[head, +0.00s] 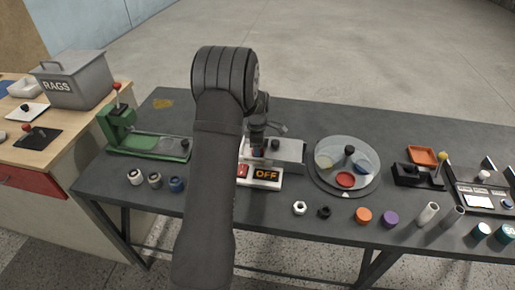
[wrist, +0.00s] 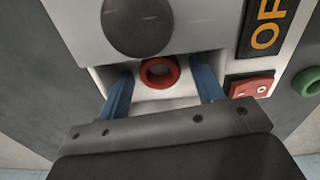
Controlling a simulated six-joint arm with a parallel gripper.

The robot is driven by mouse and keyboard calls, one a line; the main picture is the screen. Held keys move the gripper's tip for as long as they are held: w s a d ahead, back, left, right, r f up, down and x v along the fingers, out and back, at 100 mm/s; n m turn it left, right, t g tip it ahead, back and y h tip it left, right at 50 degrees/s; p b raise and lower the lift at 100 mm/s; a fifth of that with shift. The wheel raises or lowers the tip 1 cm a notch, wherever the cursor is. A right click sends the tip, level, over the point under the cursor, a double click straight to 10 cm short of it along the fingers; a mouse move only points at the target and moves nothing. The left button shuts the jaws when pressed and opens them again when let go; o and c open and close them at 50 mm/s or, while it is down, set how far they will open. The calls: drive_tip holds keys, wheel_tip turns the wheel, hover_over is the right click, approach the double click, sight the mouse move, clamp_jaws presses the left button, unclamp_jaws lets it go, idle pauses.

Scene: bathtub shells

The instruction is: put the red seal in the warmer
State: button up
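The red seal (wrist: 159,73) is a small ring in a pale, open recess on the front of the white warmer (wrist: 93,24). My gripper (wrist: 163,86) is open, its two blue fingers reaching into the recess, one on each side of the seal with visible gaps. The seal appears to rest on the recess floor. In the head view the warmer (head: 286,153) stands mid-bench with an orange OFF display (head: 266,175) and a red switch (head: 243,170).
In the head view, a green press (head: 140,143) stands left and a round clear-covered dish (head: 346,164) right. Nuts and colored caps (head: 364,215) line the bench front.

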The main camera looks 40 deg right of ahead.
wheel_tip(320, 180, up, 12)
drive_tip(key=shift+r, duration=0.2)
idle(0.5)
drive_tip(key=shift+f, duration=0.15)
drive_tip(key=shift+f, duration=4.05)
drive_tip(key=shift+f, duration=0.1)
